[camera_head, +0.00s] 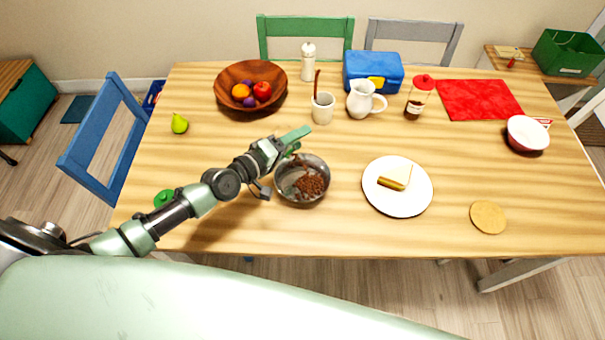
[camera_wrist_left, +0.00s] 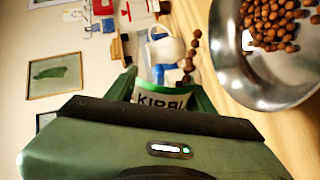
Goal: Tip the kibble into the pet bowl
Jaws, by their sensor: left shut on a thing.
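The metal pet bowl (camera_head: 318,163) stands on the wooden table with a heap of brown kibble (camera_head: 311,184) inside. In the left wrist view the bowl (camera_wrist_left: 225,45) is at the right, with kibble (camera_wrist_left: 272,22) in it. My left gripper (camera_head: 285,148) is at the bowl's upper left rim. In the wrist view my left gripper (camera_wrist_left: 163,92) is shut on a white and green container (camera_wrist_left: 160,98) lettered "KIBBL". The container is tipped, and a line of kibble pieces (camera_wrist_left: 190,58) shows at its mouth. The arm and gripper mostly hide the container in the head view. My right gripper is out of view.
A white plate with a sandwich (camera_head: 416,200) is right of the bowl. A cup (camera_head: 323,110), white pitcher (camera_head: 360,100) and wooden fruit bowl (camera_head: 226,96) stand behind. A green pear (camera_head: 180,123) is at the left. The table front of the bowl is clear.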

